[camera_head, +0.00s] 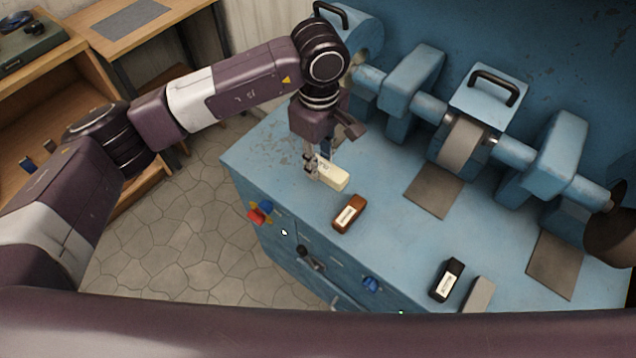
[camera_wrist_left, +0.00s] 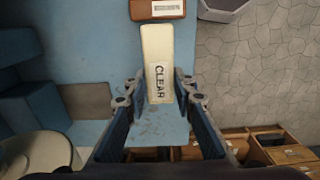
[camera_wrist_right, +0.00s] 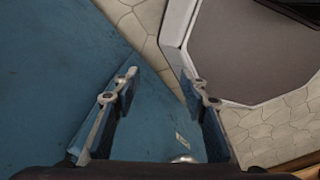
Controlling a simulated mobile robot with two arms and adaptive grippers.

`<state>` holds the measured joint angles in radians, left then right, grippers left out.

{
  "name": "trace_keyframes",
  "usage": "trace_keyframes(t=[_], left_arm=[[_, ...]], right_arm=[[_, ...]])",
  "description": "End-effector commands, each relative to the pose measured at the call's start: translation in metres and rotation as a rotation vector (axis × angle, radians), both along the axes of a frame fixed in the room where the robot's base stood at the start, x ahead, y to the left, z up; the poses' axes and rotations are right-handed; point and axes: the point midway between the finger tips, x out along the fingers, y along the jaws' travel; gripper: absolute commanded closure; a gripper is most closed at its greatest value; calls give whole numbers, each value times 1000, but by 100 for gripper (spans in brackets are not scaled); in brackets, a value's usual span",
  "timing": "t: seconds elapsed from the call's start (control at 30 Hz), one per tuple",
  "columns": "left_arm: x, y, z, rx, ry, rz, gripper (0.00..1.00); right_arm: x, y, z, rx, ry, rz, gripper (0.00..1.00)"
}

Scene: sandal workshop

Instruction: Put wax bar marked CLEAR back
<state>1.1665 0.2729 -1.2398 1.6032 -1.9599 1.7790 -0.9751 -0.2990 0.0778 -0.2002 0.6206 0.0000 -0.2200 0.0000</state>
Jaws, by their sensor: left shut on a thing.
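The cream wax bar marked CLEAR (camera_head: 332,176) is at the left end of the blue bench top. In the left wrist view the bar (camera_wrist_left: 157,50) points away from me with its label between the fingers. My left gripper (camera_head: 312,168) is shut on its label end; it also shows in the left wrist view (camera_wrist_left: 157,92). I cannot tell whether the bar touches the bench. My right gripper (camera_wrist_right: 158,85) shows in the right wrist view, its fingers apart with nothing between them.
A brown bar (camera_head: 349,213) lies close to the CLEAR bar. A black bar (camera_head: 446,280) and a grey bar (camera_head: 478,294) lie towards the front right. The blue bench (camera_head: 390,240) carries a blue grinding machine (camera_head: 460,140) along its back. Bare bench lies between the bars.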

Motion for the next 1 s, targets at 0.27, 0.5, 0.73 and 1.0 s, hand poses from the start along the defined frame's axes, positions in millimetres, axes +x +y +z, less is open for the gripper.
trace_keyframes(t=[0.27,0.5,0.73,1.0], left_arm=[[-1,0,-54,0,2,0,100],[-1,0,-72,1,3,0,100],[-1,0,-103,0,1,-1,100],[0,0,-105,-1,-1,-2,100]], right_arm=[[-1,-2,18,-2,2,1,60],[-1,-3,22,-4,2,1,60],[-2,-3,31,-4,2,1,60],[-2,-3,28,-4,2,1,60]])
